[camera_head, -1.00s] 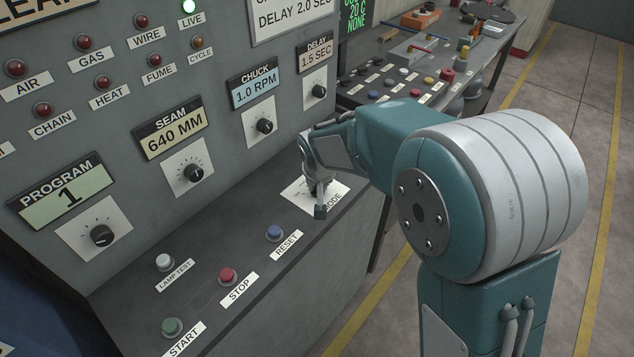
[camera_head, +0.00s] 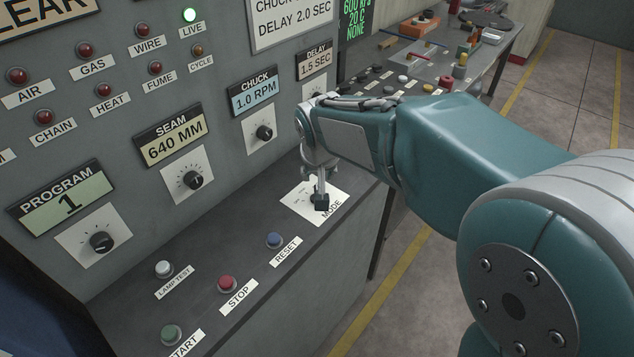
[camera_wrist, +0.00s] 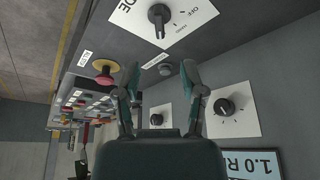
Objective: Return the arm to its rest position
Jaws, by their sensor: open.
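My gripper (camera_head: 321,202) is over the MODE plate (camera_head: 300,199) at the right end of the console ledge in the head view. It points downward, and my arm reaches in from the right. In the wrist view my gripper (camera_wrist: 160,75) has its two fingers spread apart with nothing between them. The black MODE knob (camera_wrist: 158,15) on its white plate shows beyond the fingertips there, apart from them. In the head view my gripper hides part of that knob.
The console's upright panel (camera_head: 220,110) with knobs and displays stands close to my gripper. START, STOP, RESET (camera_head: 274,240) and LAMP TEST buttons sit on the ledge. A bench (camera_head: 490,60) with several buttons stands behind. The floor (camera_head: 405,300) at right shows open room.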

